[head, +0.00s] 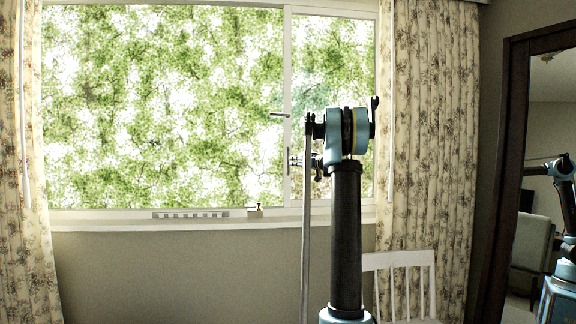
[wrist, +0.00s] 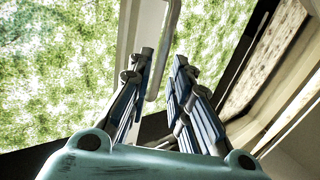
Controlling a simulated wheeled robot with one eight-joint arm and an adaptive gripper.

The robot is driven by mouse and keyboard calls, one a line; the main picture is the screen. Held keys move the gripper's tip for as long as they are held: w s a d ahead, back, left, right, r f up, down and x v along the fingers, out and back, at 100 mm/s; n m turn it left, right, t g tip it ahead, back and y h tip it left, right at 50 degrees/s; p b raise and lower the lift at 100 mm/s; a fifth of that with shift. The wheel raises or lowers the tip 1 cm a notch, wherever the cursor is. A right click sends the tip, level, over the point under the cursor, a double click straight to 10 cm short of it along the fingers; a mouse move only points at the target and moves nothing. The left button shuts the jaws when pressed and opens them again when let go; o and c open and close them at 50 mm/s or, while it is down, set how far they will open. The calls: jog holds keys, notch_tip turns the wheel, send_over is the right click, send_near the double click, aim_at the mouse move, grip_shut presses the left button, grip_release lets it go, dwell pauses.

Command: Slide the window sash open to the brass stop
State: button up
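The window sash has a pale vertical frame (head: 287,70) right of the window's middle, also in the wrist view (wrist: 130,32). A grey upright pull handle (wrist: 172,22) is on it. My gripper (wrist: 164,55) is open, with one finger on each side of the handle in the picture; I cannot tell whether either touches it. In the head view my gripper (head: 293,160) is small, at the sash frame, partly hidden by my arm. A small block with a brownish-gold top (head: 256,211), likely the brass stop, sits on the sill left of the frame.
A grey slotted strip (head: 190,214) lies along the sill (head: 130,225). A small lever (head: 279,114) juts left from the sash frame. Floral curtains (head: 432,130) flank the window. A white slatted chair (head: 400,262) and a dark-framed mirror (head: 512,150) stand at the right.

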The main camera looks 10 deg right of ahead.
jog(key=shift+x, duration=2.9)
grip_shut()
